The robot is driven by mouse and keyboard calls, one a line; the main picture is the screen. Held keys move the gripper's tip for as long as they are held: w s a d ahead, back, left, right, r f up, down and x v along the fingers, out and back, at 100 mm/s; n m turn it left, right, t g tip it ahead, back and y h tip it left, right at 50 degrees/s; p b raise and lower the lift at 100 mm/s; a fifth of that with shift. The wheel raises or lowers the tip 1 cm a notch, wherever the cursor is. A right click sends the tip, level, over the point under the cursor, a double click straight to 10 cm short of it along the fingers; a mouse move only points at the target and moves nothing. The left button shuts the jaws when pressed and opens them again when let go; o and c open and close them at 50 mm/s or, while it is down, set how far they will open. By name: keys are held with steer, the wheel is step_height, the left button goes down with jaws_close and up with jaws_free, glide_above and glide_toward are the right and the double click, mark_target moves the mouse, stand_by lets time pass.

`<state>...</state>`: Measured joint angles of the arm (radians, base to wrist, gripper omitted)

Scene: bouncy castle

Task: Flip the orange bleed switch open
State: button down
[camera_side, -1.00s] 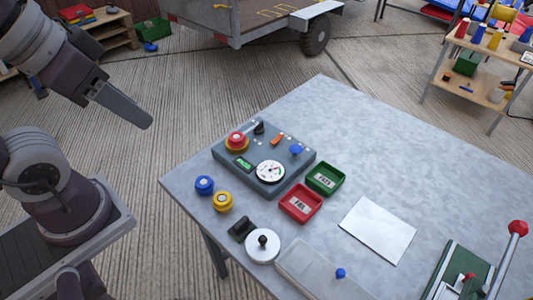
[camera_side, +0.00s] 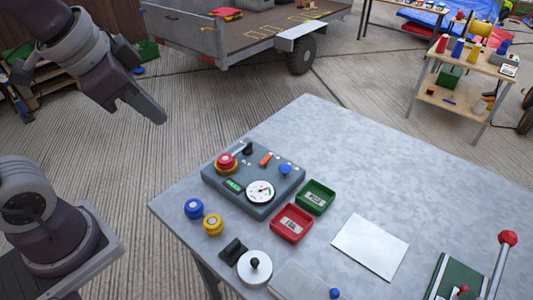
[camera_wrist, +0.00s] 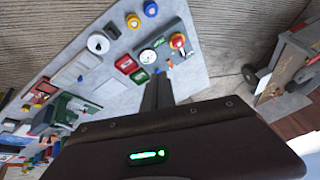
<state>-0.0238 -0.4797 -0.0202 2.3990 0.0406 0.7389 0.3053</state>
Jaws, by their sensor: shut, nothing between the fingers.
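The orange bleed switch (camera_side: 266,159) is a small lever on top of the grey control panel (camera_side: 281,196), between a black knob (camera_side: 247,148) and a blue knob (camera_side: 285,169). Its exact tilt is too small to tell. The panel also carries a red button (camera_side: 225,160) with a yellow collar and a white dial (camera_side: 260,191). My gripper (camera_side: 160,119) is shut and empty, above and left of the panel in the side view, apart from everything. In the wrist view its shut fingers (camera_wrist: 157,92) point toward the panel (camera_wrist: 174,20), partly covering the near edge.
A green tray (camera_side: 333,194) and a red tray (camera_side: 310,225) sit right of the panel. Blue (camera_side: 194,208) and yellow (camera_side: 213,224) knobs stand in front of it. A white sheet (camera_side: 369,247) lies on the table (camera_side: 300,120), whose far part is bare. A trailer (camera_side: 250,30) stands behind.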

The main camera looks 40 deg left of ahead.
mark_target(267, 158)
steer(key=w+f+m, duration=0.7)
steer(key=w+f, duration=0.1)
steer(key=w, duration=0.3)
steer(key=w+f+m, duration=0.7)
steer(key=w+f, duration=0.1)
steer(key=w, duration=0.4)
steer(key=shift+a+f, duration=0.15)
steer(key=shift+a, duration=0.25)
steer(key=x, duration=1.3)
steer(key=shift+s+d+f, duration=0.1)
steer(key=shift+d+f, duration=0.1)
steer(key=shift+f, duration=0.35)
steer(key=shift+g, duration=0.3)
